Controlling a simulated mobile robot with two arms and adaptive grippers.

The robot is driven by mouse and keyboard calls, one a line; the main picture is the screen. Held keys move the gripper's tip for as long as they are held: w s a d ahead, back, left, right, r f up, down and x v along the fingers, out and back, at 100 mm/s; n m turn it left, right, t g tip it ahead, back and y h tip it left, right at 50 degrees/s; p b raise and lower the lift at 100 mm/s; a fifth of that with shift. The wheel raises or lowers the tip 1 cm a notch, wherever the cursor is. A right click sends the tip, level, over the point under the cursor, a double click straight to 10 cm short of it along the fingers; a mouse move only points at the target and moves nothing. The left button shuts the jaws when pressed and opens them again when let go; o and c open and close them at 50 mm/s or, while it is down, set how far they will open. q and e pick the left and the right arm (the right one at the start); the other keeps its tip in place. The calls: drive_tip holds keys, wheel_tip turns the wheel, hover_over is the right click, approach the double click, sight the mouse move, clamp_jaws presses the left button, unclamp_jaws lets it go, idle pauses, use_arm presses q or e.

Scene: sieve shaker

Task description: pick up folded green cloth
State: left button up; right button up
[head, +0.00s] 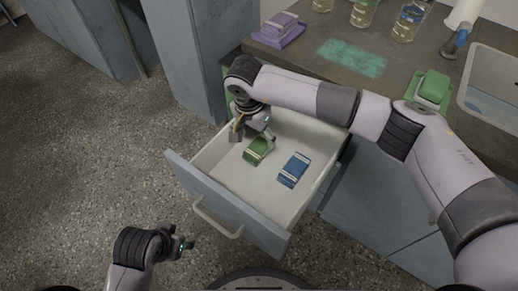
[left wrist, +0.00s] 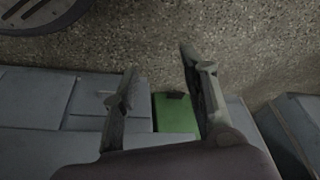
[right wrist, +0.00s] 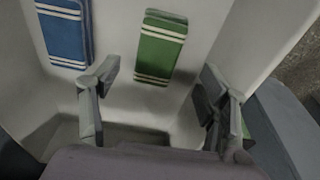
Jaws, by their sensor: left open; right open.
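The folded green cloth (head: 258,150) with pale stripes lies flat in the open drawer (head: 235,188). It also shows at the top middle of the right wrist view (right wrist: 161,47). My right gripper (head: 254,137) is inside the drawer at the cloth's back edge, fingers pointing down. In the right wrist view its open fingers (right wrist: 160,82) are spread wide, with the cloth ahead of the gap and nothing between them. My left gripper (head: 182,246) is open and empty, low in front of the drawer; its fingers (left wrist: 160,65) are apart.
A folded blue cloth (head: 294,169) lies to the right in the drawer. The drawer walls surround the right gripper. The counter holds a purple stack (head: 280,28), bottles (head: 408,22), a green wet-looking patch (head: 352,58) and a green object (head: 432,90).

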sight(259, 146)
drive_tip(key=shift+w+d+f+b, duration=0.1)
drive_tip(key=shift+d+f+b, duration=0.05)
drive_tip(key=shift+f, duration=0.85)
drive_tip(key=shift+w+d+f+b, duration=0.1)
drive_tip(key=shift+w+f+b, duration=0.05)
drive_tip(key=shift+f, duration=0.85)
drive_tip(key=shift+w+d+f+b, duration=0.1)
drive_tip(key=shift+d+f+b, duration=0.05)
drive_tip(key=shift+f, duration=0.85)
use_arm(q)
drive_tip(key=v, duration=0.3)
use_arm(e)
drive_tip(key=c, duration=1.2)
